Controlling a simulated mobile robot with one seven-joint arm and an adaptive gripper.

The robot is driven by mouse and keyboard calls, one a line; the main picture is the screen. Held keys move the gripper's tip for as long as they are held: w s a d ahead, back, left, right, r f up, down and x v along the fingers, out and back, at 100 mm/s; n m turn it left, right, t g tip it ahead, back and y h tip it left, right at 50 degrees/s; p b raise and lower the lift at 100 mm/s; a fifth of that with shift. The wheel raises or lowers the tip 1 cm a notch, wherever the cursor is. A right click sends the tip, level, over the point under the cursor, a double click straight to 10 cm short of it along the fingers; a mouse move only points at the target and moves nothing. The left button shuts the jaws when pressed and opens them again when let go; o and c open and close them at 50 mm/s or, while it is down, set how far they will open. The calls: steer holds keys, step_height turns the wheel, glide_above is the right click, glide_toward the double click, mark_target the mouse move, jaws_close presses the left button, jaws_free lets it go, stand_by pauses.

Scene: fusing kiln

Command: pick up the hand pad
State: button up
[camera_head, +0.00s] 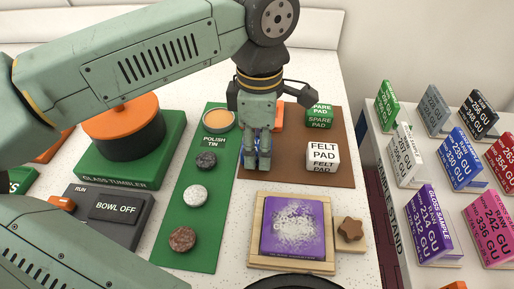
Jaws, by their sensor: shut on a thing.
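My gripper (257,163) points down over the left part of the brown mat (225,182). It is shut on a blue block (243,155), most likely the hand pad. The fingers hide most of this block, and I cannot read any label on it. I cannot tell whether it touches the mat. A white block marked FELT PAD (322,154) sits to the right of my gripper. A green block marked SPARE PAD (320,117) sits behind it. An orange thing (279,117) shows partly behind my gripper.
A green strip (210,190) with a polish tin (219,119) and several round discs lies left. A purple tile (296,225) in a wooden frame lies in front. A glass tumbler machine (122,155) stands far left; labelled sample blocks (433,222) stand right.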

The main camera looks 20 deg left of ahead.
steer(key=shift+r, duration=0.1)
steer(key=shift+r+p, duration=0.5)
steer(key=shift+r, duration=0.15)
step_height(320, 180, up, 3)
steer(key=shift+f+p, duration=0.2)
steer(key=shift+p, duration=0.6)
steer(key=s, duration=0.5)
steer(key=s+d, duration=0.1)
steer(key=s, duration=0.4)
steer(key=s+d+r, duration=0.1)
steer(key=s, duration=0.5)
steer(key=shift+d, duration=0.25)
steer(key=o, duration=0.5)
steer(key=shift+w, duration=0.15)
steer(key=c, duration=0.5)
